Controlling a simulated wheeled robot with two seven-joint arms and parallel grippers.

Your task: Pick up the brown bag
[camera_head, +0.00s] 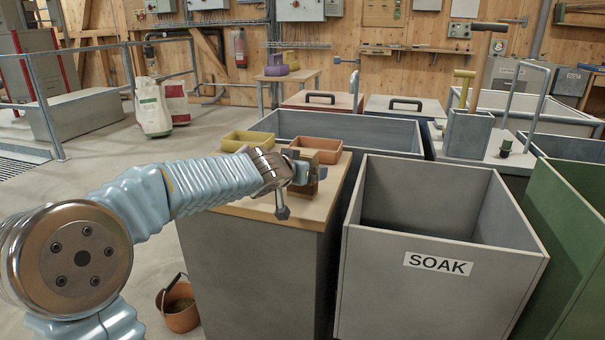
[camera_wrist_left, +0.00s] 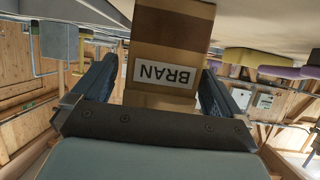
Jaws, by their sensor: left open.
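The brown bag (camera_head: 309,187), a blocky brown and tan packet, stands on the wooden top of a grey cabinet. In the left wrist view the bag (camera_wrist_left: 172,32) shows its BRAN label upside down. My left gripper (camera_head: 307,170) is open around the bag, with one finger on each side. In the wrist view the bag lies between the two blue-grey fingers of the gripper (camera_wrist_left: 157,88). Whether the fingers touch it cannot be told. Part of the bag is hidden by the gripper in the head view. My right gripper is not in view.
An orange tray (camera_head: 325,147) is just behind the bag, and a yellow tray (camera_head: 246,140) is to its left. A grey SOAK bin (camera_head: 395,280) stands right of the cabinet (camera_head: 250,275). A bucket (camera_head: 180,314) is on the floor at left.

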